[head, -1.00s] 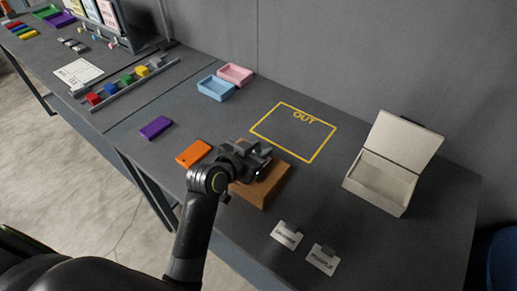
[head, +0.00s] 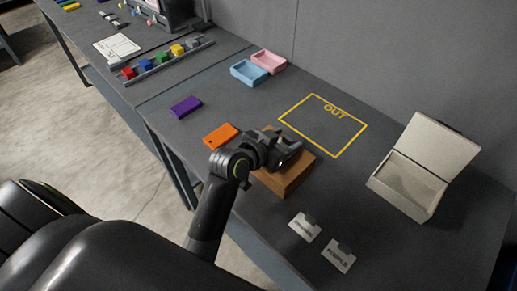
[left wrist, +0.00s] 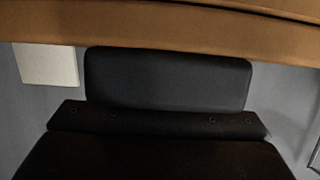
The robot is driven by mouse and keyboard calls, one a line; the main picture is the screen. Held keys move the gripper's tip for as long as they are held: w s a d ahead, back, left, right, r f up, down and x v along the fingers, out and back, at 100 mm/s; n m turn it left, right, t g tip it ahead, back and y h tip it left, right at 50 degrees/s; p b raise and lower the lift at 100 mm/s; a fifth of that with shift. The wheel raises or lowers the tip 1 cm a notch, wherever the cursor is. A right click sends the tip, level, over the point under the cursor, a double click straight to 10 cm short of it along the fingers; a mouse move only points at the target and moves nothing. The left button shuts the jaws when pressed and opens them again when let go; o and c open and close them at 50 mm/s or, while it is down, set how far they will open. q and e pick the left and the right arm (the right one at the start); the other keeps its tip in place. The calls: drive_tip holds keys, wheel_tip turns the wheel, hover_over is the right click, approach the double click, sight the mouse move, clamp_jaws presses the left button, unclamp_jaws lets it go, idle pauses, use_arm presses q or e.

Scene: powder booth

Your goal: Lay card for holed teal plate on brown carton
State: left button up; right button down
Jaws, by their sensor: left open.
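The brown carton (head: 286,183) stands on the dark table, with my left gripper (head: 286,154) over its top, open and hiding part of it. In the left wrist view the carton (left wrist: 180,32) fills the top edge and nothing shows held. Two white cards with grey tabs lie in front of the carton: one card (head: 303,229) whose word is too small to read, and one (head: 337,258) that seems to read PURPLE. A pale card (left wrist: 48,65) shows in the left wrist view. An orange plate (head: 221,134) with a small hole lies left of the carton. No teal plate shows.
A purple block (head: 186,107) lies farther left. A blue tray (head: 248,72) and a pink tray (head: 269,62) stand at the back. A yellow OUT outline (head: 345,153) is empty. An open white box (head: 409,193) stands at the right. A rack of coloured cubes (head: 165,63) is far left.

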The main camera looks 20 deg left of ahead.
use_arm(q)
drive_tip(key=p+v, duration=0.3)
drive_tip(key=v, duration=1.3)
drive_tip(key=shift+r, duration=0.15)
drive_tip(key=shift+s, duration=0.15)
